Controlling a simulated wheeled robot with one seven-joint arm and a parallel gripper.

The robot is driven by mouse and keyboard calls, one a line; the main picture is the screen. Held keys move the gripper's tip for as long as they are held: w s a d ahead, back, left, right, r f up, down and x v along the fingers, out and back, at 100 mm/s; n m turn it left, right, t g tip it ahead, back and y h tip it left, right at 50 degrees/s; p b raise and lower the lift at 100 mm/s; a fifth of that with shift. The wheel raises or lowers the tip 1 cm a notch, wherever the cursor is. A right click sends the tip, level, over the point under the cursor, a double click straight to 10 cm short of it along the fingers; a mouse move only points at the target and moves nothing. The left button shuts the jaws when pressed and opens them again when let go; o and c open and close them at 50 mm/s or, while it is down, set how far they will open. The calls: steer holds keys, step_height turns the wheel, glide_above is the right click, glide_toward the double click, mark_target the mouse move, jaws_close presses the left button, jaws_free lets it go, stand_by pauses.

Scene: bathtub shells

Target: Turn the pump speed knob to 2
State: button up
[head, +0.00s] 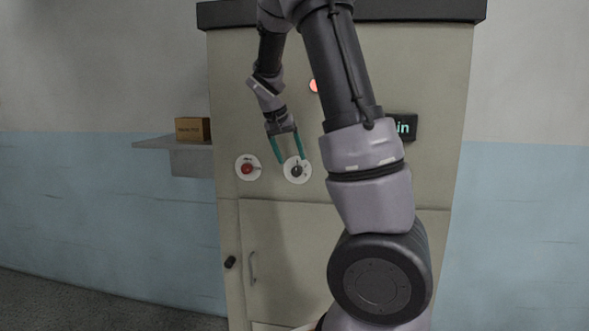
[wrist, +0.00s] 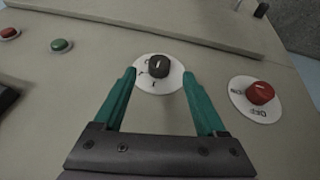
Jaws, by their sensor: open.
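A black knob (head: 297,171) sits on a round white dial plate on the cabinet front; it also shows in the wrist view (wrist: 158,66). The plate has small dark marks around the knob, too small to read surely. My gripper (head: 291,160) is open with its two green fingers pointing at this dial. In the wrist view my gripper (wrist: 160,74) has one fingertip on each side of the black knob, with gaps to it. I cannot tell whether the tips reach the knob's depth. A red knob (wrist: 260,92) on its own white plate is beside it.
The cabinet (head: 228,100) has a door with a handle (head: 252,267) below the dials. A red light (head: 313,86) and a dark display (head: 403,127) are partly behind my arm. A shelf (head: 172,144) with a brown box (head: 192,129) is at left.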

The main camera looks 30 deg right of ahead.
mark_target(295, 169)
steer(key=x, duration=0.5)
steer(key=shift+d+f, duration=0.15)
steer(key=shift+f, duration=0.05)
jaws_close()
